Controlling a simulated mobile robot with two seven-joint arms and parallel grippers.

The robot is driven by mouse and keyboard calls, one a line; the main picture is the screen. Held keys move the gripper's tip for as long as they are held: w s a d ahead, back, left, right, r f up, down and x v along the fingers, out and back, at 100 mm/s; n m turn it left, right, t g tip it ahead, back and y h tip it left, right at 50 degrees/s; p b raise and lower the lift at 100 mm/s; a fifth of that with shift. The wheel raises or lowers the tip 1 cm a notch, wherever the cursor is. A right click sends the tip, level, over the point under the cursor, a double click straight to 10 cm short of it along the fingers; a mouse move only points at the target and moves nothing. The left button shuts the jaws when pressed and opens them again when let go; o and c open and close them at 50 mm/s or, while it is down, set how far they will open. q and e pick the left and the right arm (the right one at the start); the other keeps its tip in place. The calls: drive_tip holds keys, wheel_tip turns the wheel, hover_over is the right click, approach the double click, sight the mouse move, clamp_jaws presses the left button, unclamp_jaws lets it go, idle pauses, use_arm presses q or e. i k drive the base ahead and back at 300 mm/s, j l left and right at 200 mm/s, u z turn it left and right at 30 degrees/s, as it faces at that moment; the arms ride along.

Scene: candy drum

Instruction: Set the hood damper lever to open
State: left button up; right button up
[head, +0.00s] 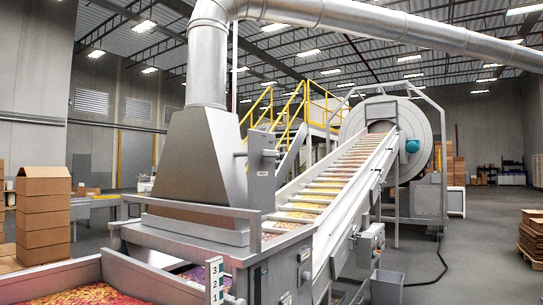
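The grey metal hood (190,160) stands left of centre, tapering up to a round duct (208,62). At its right side an upright grey plate (262,185) carries a small box-like fitting with a short, roughly horizontal bar (270,153), which looks like the damper lever. I cannot read any open or closed marking on the plate from here. Neither of my grippers shows in the head view.
An inclined slatted conveyor (330,185) rises from beside the hood to a large drum (405,125). Candy bins (70,270) and a numbered post (214,281) stand in front. Cardboard boxes (44,215) stand left. Grey floor (470,255) is open at right.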

sight(265, 153)
drive_tip(key=i+l+u, duration=0.1)
drive_tip(key=i+l, duration=0.35)
drive_tip(key=l, duration=0.2)
drive_tip(key=i+l+u, duration=0.25)
drive_tip(key=i+l, duration=0.2)
drive_tip(key=l, duration=0.25)
drive_tip(key=i+l+u, duration=0.1)
drive_tip(key=l, duration=0.25)
drive_tip(key=i+l, duration=0.25)
drive_tip(key=l, duration=0.15)
drive_tip(key=i+l+u, duration=0.15)
drive_tip(key=l, duration=0.2)
drive_tip(key=i+l+u, duration=0.1)
drive_tip(key=l, duration=0.3)
drive_tip(key=i, duration=0.1)
